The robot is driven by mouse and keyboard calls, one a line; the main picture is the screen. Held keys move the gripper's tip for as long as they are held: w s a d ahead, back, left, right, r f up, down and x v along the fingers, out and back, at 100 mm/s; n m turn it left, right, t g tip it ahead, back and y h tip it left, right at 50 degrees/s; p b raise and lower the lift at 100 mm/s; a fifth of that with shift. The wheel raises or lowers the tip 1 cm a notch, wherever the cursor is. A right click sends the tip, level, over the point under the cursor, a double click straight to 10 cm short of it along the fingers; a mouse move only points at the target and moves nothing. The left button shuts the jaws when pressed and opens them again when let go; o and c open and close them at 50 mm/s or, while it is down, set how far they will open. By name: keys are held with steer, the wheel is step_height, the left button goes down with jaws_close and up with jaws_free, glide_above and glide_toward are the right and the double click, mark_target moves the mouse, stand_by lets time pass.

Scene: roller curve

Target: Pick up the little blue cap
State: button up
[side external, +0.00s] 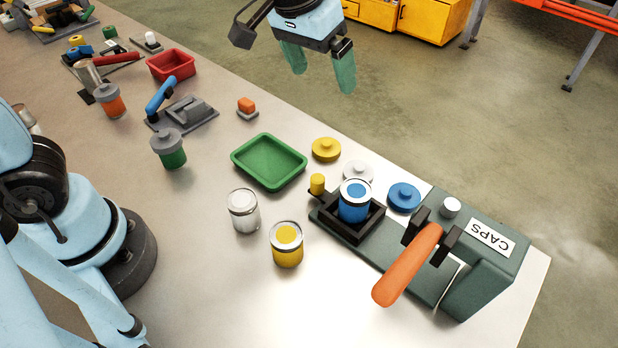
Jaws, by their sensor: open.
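The blue cap (404,197) is a small round disc with a raised knob. It lies flat on the table, right of the blue jar (354,203) and near the green machine labelled CAPS (482,262). The blue jar stands upright in a black square holder (351,229). My gripper (318,82) is high at the top middle of the side view, with two green fingers spread apart and nothing between them. It is well above and to the left of the blue cap.
A white cap (358,172) and a yellow cap (326,149) lie close by. An orange lever (408,265) rises over the machine. A green tray (268,163), a white jar (243,211) and a yellow jar (287,245) stand to the left.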

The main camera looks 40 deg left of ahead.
steer(key=w+d+f+g, duration=0.2)
steer(key=w+d, duration=0.2)
steer(key=d, duration=0.6)
steer(key=g+y, duration=0.1)
glide_above(406, 190)
step_height(406, 190, down, 4)
step_height(406, 190, down, 12)
steer(key=shift+f, duration=0.1)
steer(key=shift+c, duration=0.2)
